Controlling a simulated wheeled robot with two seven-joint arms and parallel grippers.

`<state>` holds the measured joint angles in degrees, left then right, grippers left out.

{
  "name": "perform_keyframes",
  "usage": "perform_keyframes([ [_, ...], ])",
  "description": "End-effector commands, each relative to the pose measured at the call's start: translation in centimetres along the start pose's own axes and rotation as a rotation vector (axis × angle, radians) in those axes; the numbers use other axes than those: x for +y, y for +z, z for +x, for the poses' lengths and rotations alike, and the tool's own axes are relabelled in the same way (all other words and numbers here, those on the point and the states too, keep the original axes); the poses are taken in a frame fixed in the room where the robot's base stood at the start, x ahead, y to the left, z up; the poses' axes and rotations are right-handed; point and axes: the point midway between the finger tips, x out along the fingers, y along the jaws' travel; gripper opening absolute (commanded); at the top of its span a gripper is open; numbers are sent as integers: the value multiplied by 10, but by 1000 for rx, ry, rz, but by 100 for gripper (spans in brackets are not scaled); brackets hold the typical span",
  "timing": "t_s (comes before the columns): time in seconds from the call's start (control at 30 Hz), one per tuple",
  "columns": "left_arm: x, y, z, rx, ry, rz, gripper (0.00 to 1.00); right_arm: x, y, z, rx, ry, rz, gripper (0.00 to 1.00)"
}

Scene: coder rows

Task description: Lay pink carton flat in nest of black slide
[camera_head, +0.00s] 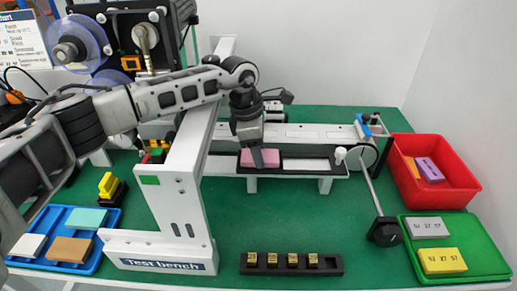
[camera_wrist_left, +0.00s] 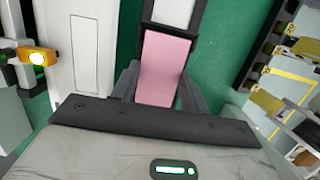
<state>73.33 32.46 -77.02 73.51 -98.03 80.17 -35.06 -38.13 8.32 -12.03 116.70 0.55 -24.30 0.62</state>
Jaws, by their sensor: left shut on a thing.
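The pink carton (camera_head: 266,157) is at the left end of the black slide (camera_head: 310,174) in the head view, lying flat. My left gripper (camera_head: 257,156) points down at it and is shut on it. In the left wrist view the pink carton (camera_wrist_left: 165,65) sits between the two grey fingers of the gripper (camera_wrist_left: 158,92), its near end hidden by the gripper body. The black slide (camera_wrist_left: 200,18) runs beyond it with a pale, empty recess. I cannot tell whether the carton touches the slide's floor. My right gripper is not in view.
A white bench frame (camera_head: 180,190) stands close left of the slide. A lever with black knob (camera_head: 385,232) is at right. A blue tray (camera_head: 62,217), red bin (camera_head: 462,196), green tray (camera_head: 482,240) and black rack (camera_head: 328,264) hold other pieces. Green table is clear before the slide.

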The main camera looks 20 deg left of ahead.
Motion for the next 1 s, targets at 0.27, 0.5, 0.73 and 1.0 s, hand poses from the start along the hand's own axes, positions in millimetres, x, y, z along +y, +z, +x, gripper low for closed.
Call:
perform_keyframes([
  [0.27,-2,-1,4,4,-6,1,70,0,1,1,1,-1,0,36],
  [0.5,-2,-1,2,5,-7,1,70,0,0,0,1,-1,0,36],
  [0.73,0,1,-23,2,-3,2,70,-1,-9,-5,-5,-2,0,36],
  [1.0,2,4,-67,0,-1,5,70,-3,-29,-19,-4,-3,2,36],
])
